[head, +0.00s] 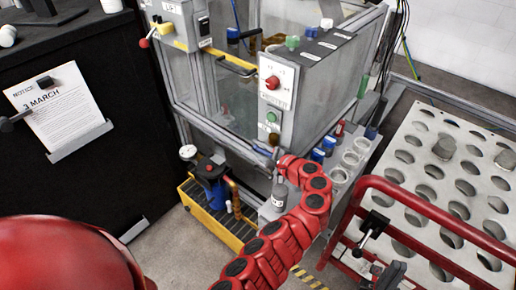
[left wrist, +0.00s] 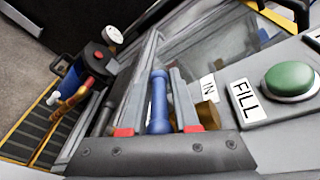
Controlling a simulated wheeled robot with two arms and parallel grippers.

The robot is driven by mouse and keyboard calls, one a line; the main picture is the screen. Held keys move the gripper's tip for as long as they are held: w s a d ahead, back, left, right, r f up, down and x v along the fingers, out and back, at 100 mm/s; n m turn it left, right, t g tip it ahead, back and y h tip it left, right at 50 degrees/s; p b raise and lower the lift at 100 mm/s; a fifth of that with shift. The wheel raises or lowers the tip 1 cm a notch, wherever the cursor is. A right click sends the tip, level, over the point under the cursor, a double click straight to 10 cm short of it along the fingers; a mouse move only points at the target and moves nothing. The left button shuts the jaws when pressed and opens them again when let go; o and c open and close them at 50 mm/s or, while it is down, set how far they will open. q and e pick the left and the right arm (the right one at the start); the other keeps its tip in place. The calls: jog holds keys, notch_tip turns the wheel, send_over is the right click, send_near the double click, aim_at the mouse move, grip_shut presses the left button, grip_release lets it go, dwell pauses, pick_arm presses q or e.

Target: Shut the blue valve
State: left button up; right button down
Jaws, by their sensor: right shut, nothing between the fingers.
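The blue valve handle (left wrist: 158,105) stands between the two fingers of my left gripper (left wrist: 160,100) in the left wrist view, near the IN label. The fingers are apart, with a narrow gap beside the handle. A brass fitting (left wrist: 208,115) sits just right of the fingers. In the head view, my red left arm reaches up from the bottom to the front of the glazed cabinet. My left gripper (head: 272,155) is at the lower front, by the blue handle (head: 261,150), which it partly hides. My right gripper (head: 394,271) is dark, small and partly cut off at the bottom right, away from the valve.
The control box has a red button (head: 272,82) and a green FILL button (left wrist: 290,80) close to the left gripper. A blue pump (head: 214,190) stands on a yellow-edged tray at left. A red-railed trolley (head: 425,205) with a perforated top fills the right side.

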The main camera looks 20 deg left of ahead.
pick_arm(q)
grip_shut()
jog(key=shift+f+y+b, duration=0.3)
jog(key=shift+f+b, duration=0.05)
jog(key=shift+b, duration=0.85)
jog(key=shift+r+b, duration=0.15)
jog(key=shift+b, duration=0.2)
jog(key=shift+r+t+y, duration=0.2)
jog(key=shift+t+y, duration=0.1)
jog(key=shift+y, duration=0.1)
jog(key=shift+r, duration=0.1)
jog(key=o, duration=0.7)
grip_release()
